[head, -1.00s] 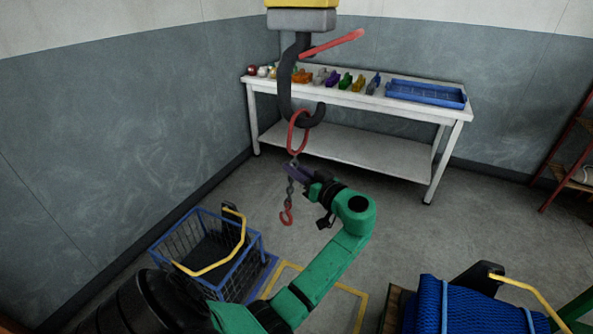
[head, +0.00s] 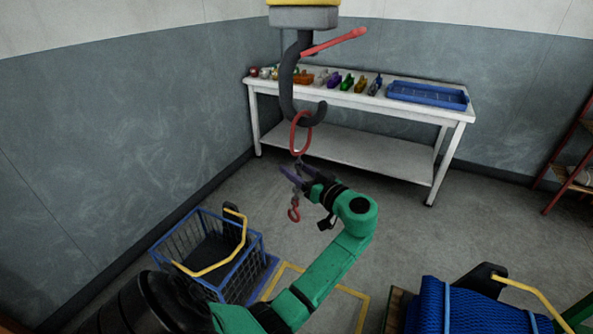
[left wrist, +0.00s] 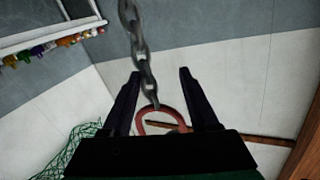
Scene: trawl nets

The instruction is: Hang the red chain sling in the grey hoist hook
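The red chain sling has a red ring (head: 301,134) at its top, a short grey chain and a small red hook (head: 294,214) at its lower end. The ring hangs on the bend of the dark grey hoist hook (head: 287,95), and the chain hangs below it. My left gripper (head: 289,176) is open, with its purple fingers spread on either side of the chain. In the left wrist view the chain (left wrist: 141,62) and part of the red ring show between the two parted fingers. My right gripper is out of view.
A red bar (head: 335,42) sticks out from the hoist hook's shank. A white table (head: 350,152) with several coloured parts and a blue tray (head: 428,96) stands behind. A blue wire basket (head: 222,262) is on the floor at left; blue netting (head: 470,308) lies at lower right.

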